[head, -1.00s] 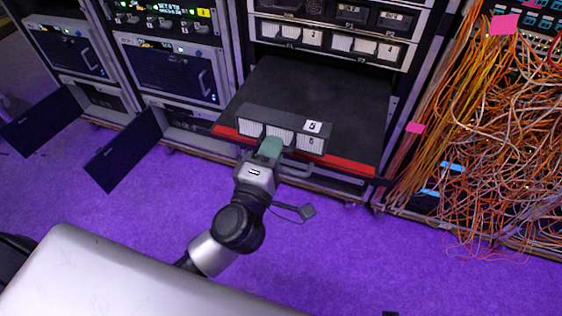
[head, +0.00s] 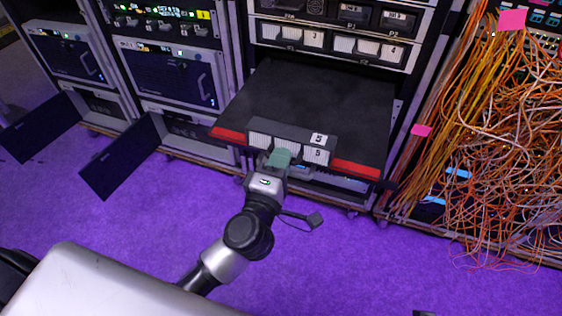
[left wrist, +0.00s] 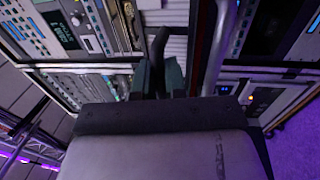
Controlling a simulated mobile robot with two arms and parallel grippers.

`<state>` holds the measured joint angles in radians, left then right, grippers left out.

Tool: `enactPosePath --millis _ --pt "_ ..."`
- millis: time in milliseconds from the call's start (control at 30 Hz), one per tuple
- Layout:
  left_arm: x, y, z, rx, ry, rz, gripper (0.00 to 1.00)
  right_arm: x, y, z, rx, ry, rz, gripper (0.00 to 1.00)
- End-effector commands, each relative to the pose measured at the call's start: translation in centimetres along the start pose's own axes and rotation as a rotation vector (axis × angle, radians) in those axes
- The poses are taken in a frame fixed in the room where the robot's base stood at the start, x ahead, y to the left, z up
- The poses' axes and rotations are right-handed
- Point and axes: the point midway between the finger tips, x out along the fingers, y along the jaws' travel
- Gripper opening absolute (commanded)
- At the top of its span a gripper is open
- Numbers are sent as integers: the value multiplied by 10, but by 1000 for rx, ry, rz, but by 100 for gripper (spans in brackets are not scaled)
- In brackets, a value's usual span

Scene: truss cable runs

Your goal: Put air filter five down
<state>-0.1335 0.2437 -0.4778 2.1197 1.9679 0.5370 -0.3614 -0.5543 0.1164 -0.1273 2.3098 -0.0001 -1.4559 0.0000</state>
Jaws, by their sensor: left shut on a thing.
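Air filter five (head: 321,149) is a dark, narrow unit with white pleated panels and labels reading 5. In the head view it is at the front edge of a black pull-out shelf (head: 330,92) with a red front strip. My left gripper (head: 278,158) is shut on the filter's front, at its handle. In the left wrist view the gripper's green fingers (left wrist: 160,78) close around a dark bar in front of white pleats (left wrist: 172,55). Whether the filter's underside touches the shelf is hidden. My right gripper is not in view.
Filters three and four sit in a slot row (head: 325,43) above the shelf. Most of the shelf behind the filter is bare. Dense orange cables (head: 480,140) hang at the right. Two dark panels (head: 120,158) stand open low at the left.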

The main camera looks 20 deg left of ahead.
Motion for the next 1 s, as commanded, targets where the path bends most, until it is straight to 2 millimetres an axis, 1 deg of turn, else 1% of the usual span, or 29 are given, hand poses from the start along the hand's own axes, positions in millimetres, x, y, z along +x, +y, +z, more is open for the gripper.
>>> enactPosePath --millis 333,367,500,833,933,1000 --pt "0 -1 0 1 0 2 0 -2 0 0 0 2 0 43" --pt "0 -2 0 1 0 0 15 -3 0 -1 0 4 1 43" --pt "0 -2 0 1 0 0 36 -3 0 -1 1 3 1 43" --pt "0 1 0 0 0 1 37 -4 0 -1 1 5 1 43" --pt "-10 -1 0 1 0 -2 37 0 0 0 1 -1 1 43" --pt "-22 -1 0 1 -1 -3 37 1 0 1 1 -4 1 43"
